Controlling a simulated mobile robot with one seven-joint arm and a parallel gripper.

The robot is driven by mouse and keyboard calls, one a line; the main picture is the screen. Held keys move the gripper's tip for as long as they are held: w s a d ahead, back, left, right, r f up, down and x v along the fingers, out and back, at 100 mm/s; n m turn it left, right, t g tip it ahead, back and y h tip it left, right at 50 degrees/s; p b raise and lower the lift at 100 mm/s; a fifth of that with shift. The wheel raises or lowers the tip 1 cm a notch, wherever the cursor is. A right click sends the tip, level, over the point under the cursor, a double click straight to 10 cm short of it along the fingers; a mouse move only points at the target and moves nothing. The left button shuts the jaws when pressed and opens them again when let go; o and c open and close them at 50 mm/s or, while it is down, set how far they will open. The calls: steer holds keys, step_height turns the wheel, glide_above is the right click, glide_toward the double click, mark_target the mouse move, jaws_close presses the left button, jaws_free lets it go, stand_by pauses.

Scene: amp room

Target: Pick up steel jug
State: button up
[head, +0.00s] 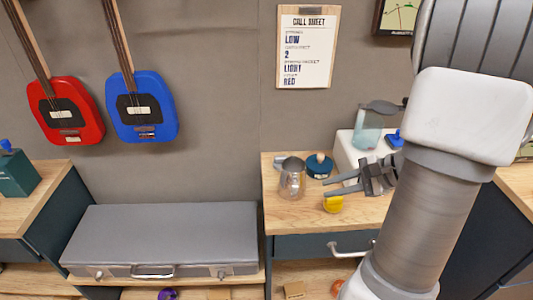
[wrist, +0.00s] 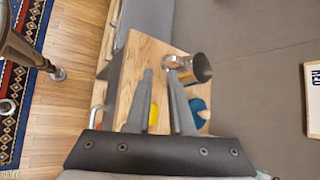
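The steel jug (head: 292,182) stands upright on the wooden top of a cabinet (head: 290,218), near its left side in the head view. In the wrist view the jug (wrist: 203,68) lies just beyond and right of the fingertips, with a small part sticking out on its left. My gripper (head: 327,186) is open and empty, its two fingers parted and pointing left toward the jug in the head view. A gap shows between the fingertips and the jug.
A yellow object (head: 333,205) sits beneath my fingers, and a teal round object (head: 319,166) stands right behind the jug. A white box (head: 350,153) bears a translucent bluish container (head: 366,130). A grey case (head: 165,238) lies lower left. The wall is close behind.

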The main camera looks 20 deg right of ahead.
step_height(320, 180, down, 2)
steer(key=d+m, duration=0.1)
steer(key=d, duration=0.1)
steer(key=t+b, duration=0.1)
steer(key=b, duration=0.2)
glide_toward(287, 206)
steer(key=shift+m, duration=0.3)
steer(key=w+a, duration=0.1)
steer(key=w, duration=0.1)
steer(key=w+a+f, duration=0.1)
steer(key=w+a, duration=0.1)
steer(key=w+a+f, duration=0.1)
steer(key=w+a, duration=0.1)
steer(key=shift+f, duration=0.15)
jaws_close()
stand_by(0.7)
